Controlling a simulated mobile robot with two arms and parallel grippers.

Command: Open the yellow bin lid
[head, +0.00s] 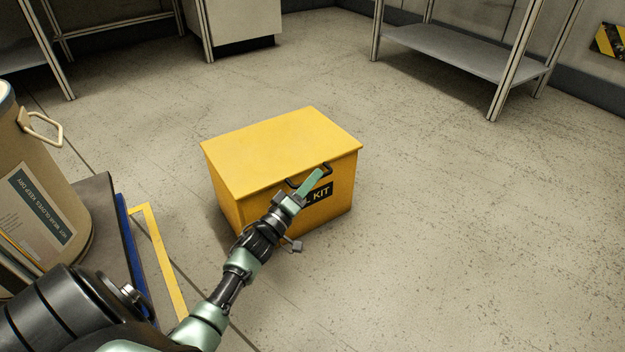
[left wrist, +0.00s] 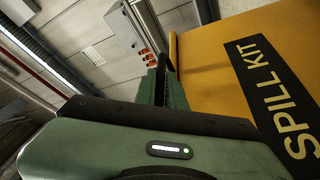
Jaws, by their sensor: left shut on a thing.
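The yellow bin (head: 340,200) stands on the floor in the middle of the head view, with its lid (head: 280,143) lying flat and closed on top. A black handle (head: 326,168) sits at the lid's front edge. My left gripper (head: 312,181) reaches the handle from the front and is shut on it; its fingers hide part of the handle and of the label. In the left wrist view, the fingers (left wrist: 165,88) are close together beside the yellow bin front (left wrist: 210,65), which bears a black SPILL KIT label (left wrist: 285,85). My right gripper is not in view.
A beige drum (head: 45,190) stands on a dark platform (head: 105,220) at the left, with a yellow floor line (head: 165,255) beside it. A metal shelf (head: 455,52) stands at the back right. The floor right of the bin is clear.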

